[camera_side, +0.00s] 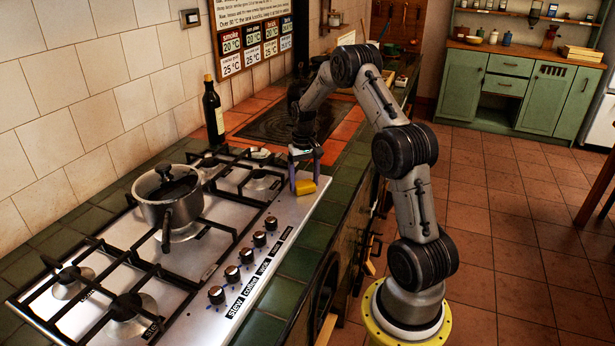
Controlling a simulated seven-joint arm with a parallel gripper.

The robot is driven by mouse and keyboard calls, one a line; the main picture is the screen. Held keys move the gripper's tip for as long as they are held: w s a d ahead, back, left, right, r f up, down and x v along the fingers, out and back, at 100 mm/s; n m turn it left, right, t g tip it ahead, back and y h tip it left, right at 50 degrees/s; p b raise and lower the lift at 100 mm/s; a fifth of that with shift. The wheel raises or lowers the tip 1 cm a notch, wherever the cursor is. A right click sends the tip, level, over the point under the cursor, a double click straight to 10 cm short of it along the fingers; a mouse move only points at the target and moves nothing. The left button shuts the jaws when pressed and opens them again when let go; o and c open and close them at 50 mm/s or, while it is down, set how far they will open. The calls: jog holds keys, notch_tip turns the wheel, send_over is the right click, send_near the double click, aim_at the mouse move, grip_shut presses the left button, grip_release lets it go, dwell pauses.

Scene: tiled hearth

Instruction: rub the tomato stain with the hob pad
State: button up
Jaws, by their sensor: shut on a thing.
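My gripper (305,178) points down over the far right corner of the steel hob (255,203). It is shut on a yellow pad (306,187), which is low at the hob surface. I cannot tell whether the pad touches the steel or is just above it. I cannot make out a tomato stain in this view; the pad and fingers hide part of the hob there.
A lidded steel pot (168,204) stands on the hob left of my gripper. Black pan grates (155,268) and a row of knobs (232,274) are nearby obstacles. A dark bottle (213,112) stands behind the hob. Green tiles (301,264) edge the counter.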

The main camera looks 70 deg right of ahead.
jog(key=a, duration=0.3)
jog(key=shift+a, duration=0.15)
notch_tip(320, 180, up, 8)
dwell(0.5)
jog(key=shift+r, duration=0.1)
